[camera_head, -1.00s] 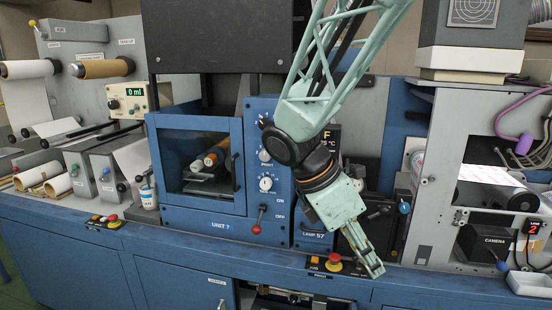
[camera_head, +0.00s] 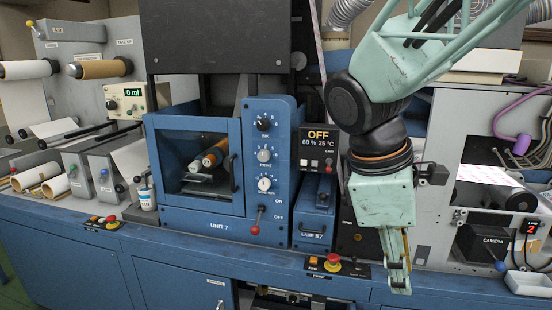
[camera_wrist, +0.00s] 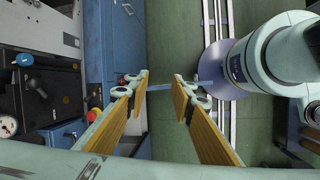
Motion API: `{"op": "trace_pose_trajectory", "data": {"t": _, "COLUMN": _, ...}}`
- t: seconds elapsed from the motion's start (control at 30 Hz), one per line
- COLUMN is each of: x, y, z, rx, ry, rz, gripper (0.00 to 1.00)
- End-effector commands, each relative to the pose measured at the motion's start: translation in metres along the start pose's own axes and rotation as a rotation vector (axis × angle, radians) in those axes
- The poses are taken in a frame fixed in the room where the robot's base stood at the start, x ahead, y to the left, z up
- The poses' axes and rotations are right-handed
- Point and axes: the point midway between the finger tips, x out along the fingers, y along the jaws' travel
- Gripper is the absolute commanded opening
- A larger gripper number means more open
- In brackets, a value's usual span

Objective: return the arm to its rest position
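My gripper (camera_head: 400,272) points downward in the head view, in front of the machine's right half, near the bench's front edge. In the wrist view my gripper (camera_wrist: 160,82) has its two yellow-padded fingers apart with nothing between them. Behind the gap lie the blue cabinet front and the green floor. My arm comes down from the upper right in the head view and covers part of the panel behind it.
Unit 7 (camera_head: 205,225) and its knob panel stand left of my arm, with a display reading OFF (camera_head: 318,135). A red stop button (camera_head: 332,260) sits on the bench edge close to the gripper. The camera compartment (camera_head: 487,247) is on the right. Floor rails (camera_wrist: 222,130) show in the wrist view.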

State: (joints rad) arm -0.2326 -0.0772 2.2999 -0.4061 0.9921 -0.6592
Motion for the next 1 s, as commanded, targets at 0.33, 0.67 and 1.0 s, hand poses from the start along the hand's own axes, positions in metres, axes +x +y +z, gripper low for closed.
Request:
{"op": "trace_pose_trajectory", "data": {"t": 0.33, "x": -0.015, "y": -0.025, "z": 0.021, "rx": 0.216, "ry": 0.079, "rz": -0.008, "gripper": 0.23}}
{"op": "trace_pose_trajectory", "data": {"t": 0.67, "x": -0.027, "y": -0.050, "z": 0.036, "rx": 0.419, "ry": 0.152, "rz": -0.023, "gripper": 0.23}}
{"op": "trace_pose_trajectory", "data": {"t": 1.0, "x": -0.038, "y": -0.075, "z": 0.049, "rx": 0.623, "ry": 0.230, "rz": -0.042, "gripper": 0.23}}
